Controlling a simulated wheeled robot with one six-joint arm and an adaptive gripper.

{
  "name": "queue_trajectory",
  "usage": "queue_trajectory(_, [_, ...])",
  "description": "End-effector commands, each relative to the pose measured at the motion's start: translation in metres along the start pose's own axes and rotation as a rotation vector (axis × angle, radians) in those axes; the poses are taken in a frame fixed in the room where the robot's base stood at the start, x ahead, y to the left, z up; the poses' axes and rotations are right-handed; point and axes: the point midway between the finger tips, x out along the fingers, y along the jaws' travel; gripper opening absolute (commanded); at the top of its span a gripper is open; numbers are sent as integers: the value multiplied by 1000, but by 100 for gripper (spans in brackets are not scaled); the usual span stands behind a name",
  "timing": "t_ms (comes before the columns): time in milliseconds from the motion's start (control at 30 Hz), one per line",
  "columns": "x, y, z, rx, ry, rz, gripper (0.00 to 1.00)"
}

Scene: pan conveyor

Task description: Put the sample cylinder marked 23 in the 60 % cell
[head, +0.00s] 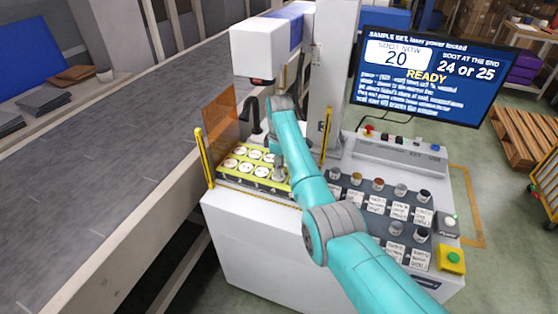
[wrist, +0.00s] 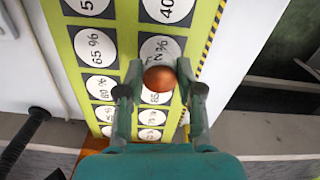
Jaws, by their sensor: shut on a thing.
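My gripper (wrist: 159,72) is shut on a copper-coloured cylinder (wrist: 160,80), seen end-on between the fingertips in the wrist view. No number on it is readable. They are over a yellow-green plate (wrist: 123,40) with two columns of white round cells. In the left column, a 65 % cell (wrist: 96,48) is readable. The cell just beyond the held cylinder (wrist: 160,48) is partly covered, and its label is unclear. In the head view the plate (head: 222,184) lies under my gripper (head: 278,172). I cannot tell which cell is marked 60 %.
Several cylinders (head: 378,183) stand on a dark labelled rack (head: 345,190) at right. A white laser head (head: 265,50) hangs above the plate. An orange screen (head: 222,120) and yellow posts (head: 204,158) flank it. A monitor (head: 425,75) reads "READY".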

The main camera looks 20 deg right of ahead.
Motion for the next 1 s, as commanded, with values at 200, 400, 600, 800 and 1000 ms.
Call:
queue_trajectory(200, [7,0,0,0,0,0,0])
queue_trajectory(400, [7,0,0,0,0,0,0])
queue_trajectory(600, [8,0,0,0,0,0,0])
queue_trajectory(800, [10,0,0,0,0,0,0])
queue_trajectory(1000, [14,0,0,0,0,0,0])
